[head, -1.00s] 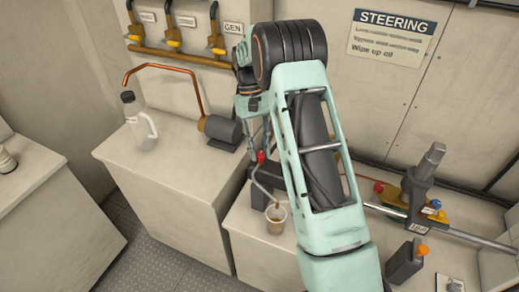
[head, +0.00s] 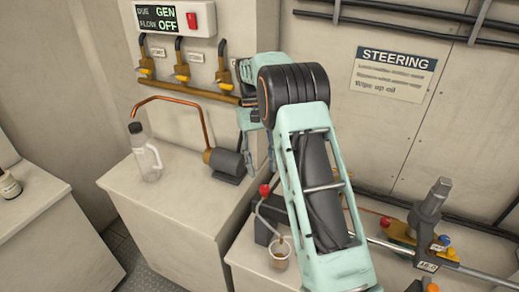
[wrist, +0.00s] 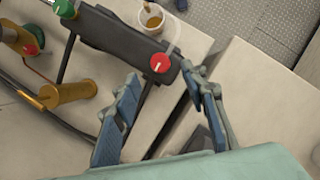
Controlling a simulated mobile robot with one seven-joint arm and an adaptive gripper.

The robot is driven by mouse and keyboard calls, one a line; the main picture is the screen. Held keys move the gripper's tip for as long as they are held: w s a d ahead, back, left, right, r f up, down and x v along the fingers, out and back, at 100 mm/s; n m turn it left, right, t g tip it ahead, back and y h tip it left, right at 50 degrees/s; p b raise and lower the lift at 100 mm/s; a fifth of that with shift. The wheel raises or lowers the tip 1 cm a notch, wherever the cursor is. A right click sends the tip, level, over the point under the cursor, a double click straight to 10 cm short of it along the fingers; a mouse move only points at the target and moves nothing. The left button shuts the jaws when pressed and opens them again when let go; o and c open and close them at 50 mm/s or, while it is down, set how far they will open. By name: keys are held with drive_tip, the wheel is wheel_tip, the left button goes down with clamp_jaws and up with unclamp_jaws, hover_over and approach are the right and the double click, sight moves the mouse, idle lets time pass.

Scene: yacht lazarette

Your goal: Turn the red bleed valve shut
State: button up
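The red bleed valve knob (wrist: 160,63) sits on a dark block and carries a white pointer line; it also shows in the head view (head: 265,190), left of my arm. My gripper (wrist: 162,74) is open in the wrist view, with one blue-grey finger on each side just below the knob in the picture. Nothing is between the fingers that I can see them touch. Their height over the knob is hard to judge. In the head view my arm hides most of the gripper. A clear tube runs from the valve to a cup (head: 279,253) holding brown fluid.
A green knob (wrist: 63,8) shares the dark block, and a brass cylinder (wrist: 67,92) lies left. The steering ram (head: 425,225) is at right. A wall display (head: 165,19) reads GEN, OFF.

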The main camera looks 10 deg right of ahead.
drive_tip(key=shift+v, duration=2.85)
drive_tip(key=shift+a, duration=0.1)
